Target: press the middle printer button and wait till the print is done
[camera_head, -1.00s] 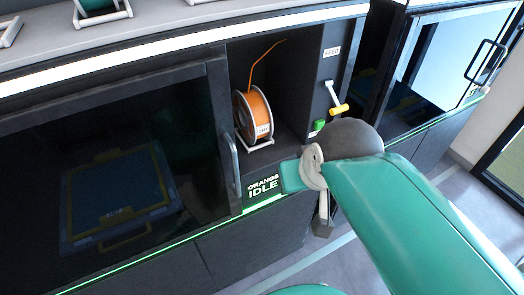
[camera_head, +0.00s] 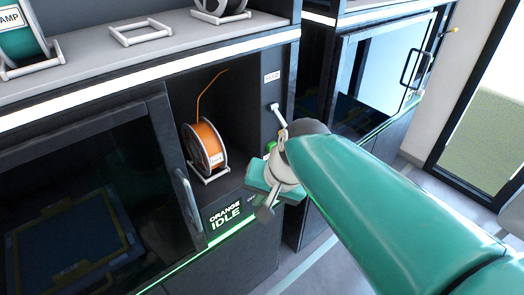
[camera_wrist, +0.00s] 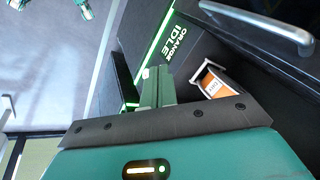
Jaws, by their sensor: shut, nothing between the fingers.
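The printer (camera_head: 262,258) has a dark front with a display (camera_head: 225,215) reading "ORANGE IDLE"; the display also shows, rotated, in the wrist view (camera_wrist: 177,42). A green button (camera_head: 271,147) shows on the panel beside the spool bay, partly behind my arm. I cannot make out other buttons; my arm covers that part of the panel. My gripper (camera_head: 266,211) is in front of the panel, right of the display. In the wrist view my gripper (camera_wrist: 157,88) has its fingers together with nothing between them. Contact with any button cannot be told.
An orange spool (camera_head: 205,147) sits in the open bay, left of a lever under the "FEED" label (camera_head: 272,77). The dark printer door (camera_head: 90,190) is closed, with a handle (camera_head: 188,200). A second cabinet (camera_head: 375,75) stands to the right. Floor shows between it and the glass door.

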